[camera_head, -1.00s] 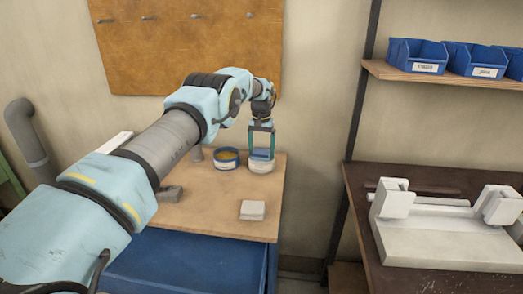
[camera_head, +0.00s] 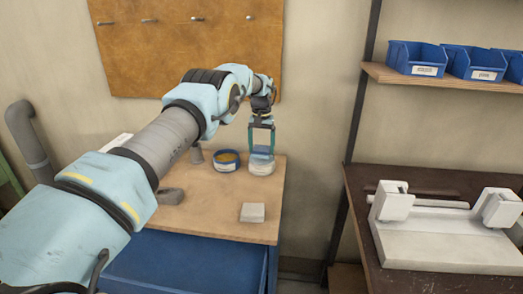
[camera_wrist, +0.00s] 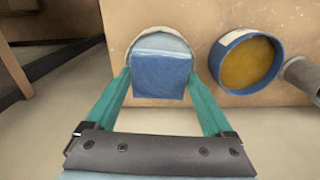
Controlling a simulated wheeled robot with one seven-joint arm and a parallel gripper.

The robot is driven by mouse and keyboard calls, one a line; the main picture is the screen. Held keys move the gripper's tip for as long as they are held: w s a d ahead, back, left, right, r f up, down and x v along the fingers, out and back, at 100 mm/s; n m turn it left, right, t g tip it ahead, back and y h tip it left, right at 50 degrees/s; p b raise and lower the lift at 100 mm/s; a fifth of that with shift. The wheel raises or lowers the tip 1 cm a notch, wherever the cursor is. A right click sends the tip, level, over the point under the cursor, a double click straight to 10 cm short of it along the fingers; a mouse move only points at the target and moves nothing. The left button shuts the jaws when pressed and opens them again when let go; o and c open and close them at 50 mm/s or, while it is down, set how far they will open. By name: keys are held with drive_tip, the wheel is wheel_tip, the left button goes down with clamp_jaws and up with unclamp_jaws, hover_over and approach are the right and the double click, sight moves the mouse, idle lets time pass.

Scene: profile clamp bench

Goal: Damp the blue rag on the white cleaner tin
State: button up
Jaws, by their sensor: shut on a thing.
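The blue rag (camera_wrist: 158,77) is a folded square between the two teal fingers of my gripper (camera_wrist: 158,82), which is shut on it. In the head view my gripper (camera_head: 262,149) points down over the white cleaner tin (camera_head: 262,168), on the bench's right back part. The tin's pale round rim (camera_wrist: 160,34) shows behind the rag in the wrist view. The rag hides much of the tin's top. I cannot tell whether the rag touches it.
A blue tin (camera_head: 227,161) with yellow-brown contents stands close left of the white tin. A grey block (camera_head: 252,212) lies near the front of the wooden bench top (camera_head: 205,215). A grey cone-like piece (camera_head: 195,156) and a dark lump (camera_head: 171,196) are further left.

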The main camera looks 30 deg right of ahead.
sight(262, 148)
drive_tip(key=shift+r+p, duration=0.9)
drive_tip(key=shift+r, duration=1.5)
